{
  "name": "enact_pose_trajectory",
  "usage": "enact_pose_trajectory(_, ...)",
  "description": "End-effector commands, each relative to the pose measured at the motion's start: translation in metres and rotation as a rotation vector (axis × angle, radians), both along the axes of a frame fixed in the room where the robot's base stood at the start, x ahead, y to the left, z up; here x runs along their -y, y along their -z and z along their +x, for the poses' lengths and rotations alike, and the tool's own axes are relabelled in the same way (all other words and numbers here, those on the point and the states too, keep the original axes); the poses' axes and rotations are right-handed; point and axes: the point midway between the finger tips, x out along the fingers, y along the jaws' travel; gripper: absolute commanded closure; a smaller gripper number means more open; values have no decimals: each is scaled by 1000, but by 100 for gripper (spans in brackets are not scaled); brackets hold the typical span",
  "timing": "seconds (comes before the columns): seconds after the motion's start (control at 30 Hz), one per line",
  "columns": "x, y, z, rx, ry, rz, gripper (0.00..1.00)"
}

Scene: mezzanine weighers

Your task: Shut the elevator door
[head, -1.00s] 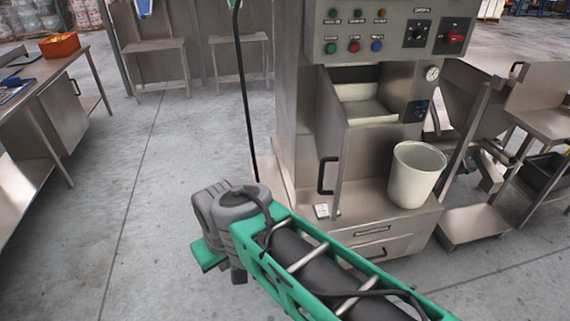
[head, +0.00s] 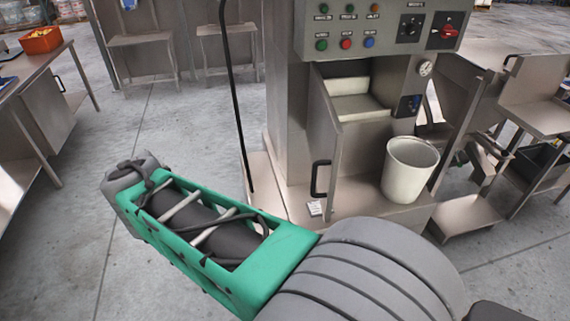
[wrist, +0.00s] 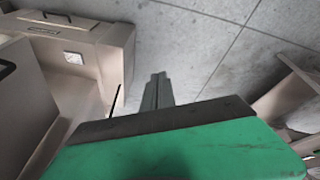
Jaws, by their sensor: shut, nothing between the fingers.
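The steel machine (head: 285,110) stands at the centre of the head view. Its door (head: 328,140), a narrow steel panel with a black handle (head: 320,180), stands swung open at the front, with the chamber (head: 352,100) showing behind it. In the wrist view my gripper (wrist: 157,90) is shut and empty, over the floor and the machine's base. A dark handle (wrist: 6,69) shows at the left edge of that view, apart from the fingers.
A white bucket (head: 409,168) stands on the machine's ledge, right of the door. A black pole (head: 234,100) rises left of the machine. Steel benches stand left and right. Floor at left is open.

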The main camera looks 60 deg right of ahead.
Motion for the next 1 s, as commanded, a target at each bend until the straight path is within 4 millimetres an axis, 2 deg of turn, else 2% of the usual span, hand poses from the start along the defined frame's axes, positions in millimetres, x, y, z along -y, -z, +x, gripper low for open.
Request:
enact_pose_trajectory(0.03, 53, -28, 3, -19, 175, -53, 100)
enact_pose_trajectory(0.07, 85, -38, 0, -29, 287, -91, 100)
enact_pose_trajectory(0.1, 127, -51, -9, -44, 432, -145, 100)
enact_pose_trajectory(0.2, 205, -76, -43, -92, 733, -266, 100)
enact_pose_trajectory(0.27, 231, -85, -63, -115, 854, -317, 100)
enact_pose_trajectory(0.33, 247, -89, -77, -131, 932, -352, 100)
enact_pose_trajectory(0.47, 256, -79, -85, -136, 955, -366, 100)
enact_pose_trajectory(0.9, 303, -7, -110, -137, 952, -361, 100)
enact_pose_trajectory(1.0, 310, -12, -128, -132, 954, -362, 100)
